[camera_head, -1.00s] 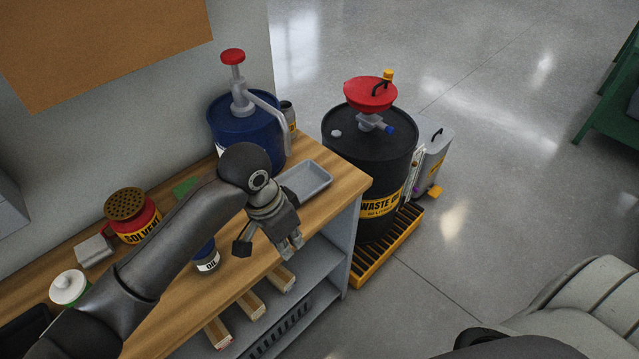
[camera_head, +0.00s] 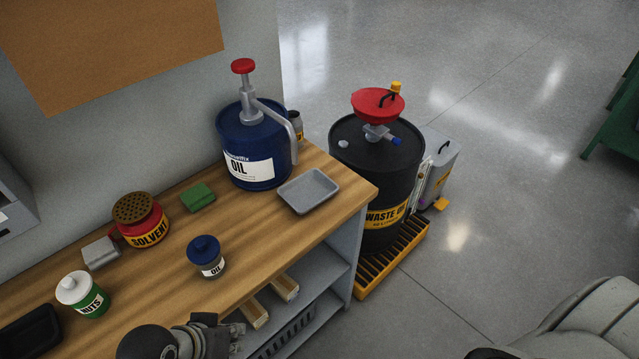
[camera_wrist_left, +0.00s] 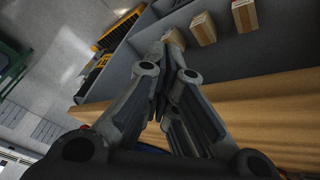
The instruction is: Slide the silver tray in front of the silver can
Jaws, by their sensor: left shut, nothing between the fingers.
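The silver tray (camera_head: 308,190), shallow and rectangular, lies empty near the right end of the wooden bench, in front and to the right of the blue oil drum (camera_head: 254,143). My left gripper (camera_head: 236,330) is low at the bench's front edge, well apart from the tray. In the left wrist view its fingers (camera_wrist_left: 168,52) are shut and empty. My right gripper is not in view.
The bench (camera_head: 165,285) also holds a solvent can (camera_head: 143,222), green block (camera_head: 198,197), small oil jar (camera_head: 207,256), nuts jar (camera_head: 82,294) and grey box (camera_head: 101,253). Wooden blocks (camera_head: 252,311) lie on the shelf below. A waste oil barrel (camera_head: 375,175) stands right of the bench.

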